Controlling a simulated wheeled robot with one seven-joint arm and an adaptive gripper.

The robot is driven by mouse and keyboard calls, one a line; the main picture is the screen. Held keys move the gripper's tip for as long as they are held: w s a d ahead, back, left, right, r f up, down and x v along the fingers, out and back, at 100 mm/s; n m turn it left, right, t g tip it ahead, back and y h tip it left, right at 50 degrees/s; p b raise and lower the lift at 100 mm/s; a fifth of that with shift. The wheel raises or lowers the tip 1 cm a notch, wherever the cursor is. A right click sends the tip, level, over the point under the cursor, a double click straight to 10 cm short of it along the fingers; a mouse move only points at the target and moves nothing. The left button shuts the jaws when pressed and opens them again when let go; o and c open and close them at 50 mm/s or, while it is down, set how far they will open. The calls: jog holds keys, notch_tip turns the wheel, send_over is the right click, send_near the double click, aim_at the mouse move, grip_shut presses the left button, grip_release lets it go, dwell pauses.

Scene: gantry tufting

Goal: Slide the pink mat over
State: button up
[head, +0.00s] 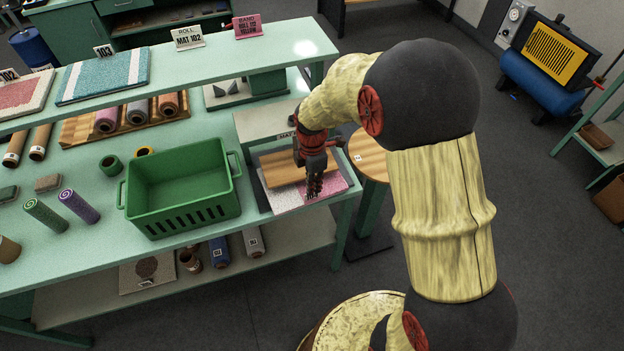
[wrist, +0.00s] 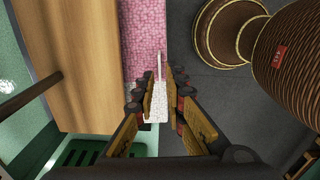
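The pink mat (head: 335,180) lies at the right end of the green table, with a pale speckled part (head: 284,198) beside the pink. A wooden board (head: 285,168) covers part of it. In the wrist view the pink (wrist: 143,40) runs beside the board (wrist: 70,50), and a white speckled patch (wrist: 154,112) shows between the fingers. My gripper (head: 313,192) points down at the mat's right part. In the wrist view my gripper (wrist: 160,85) is open, with a gap between its fingers, at the mat's outer edge. Whether it touches the mat I cannot tell.
A green crate (head: 182,190) stands left of the mat on the table (head: 130,247). A grey box-like shelf (head: 262,122) is behind the mat. A round wooden stool top (head: 371,158) is just right of the table end. Open floor lies beyond.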

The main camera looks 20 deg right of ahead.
jog(key=shift+f+b, duration=0.35)
jog(key=shift+f, duration=2.15)
grip_shut()
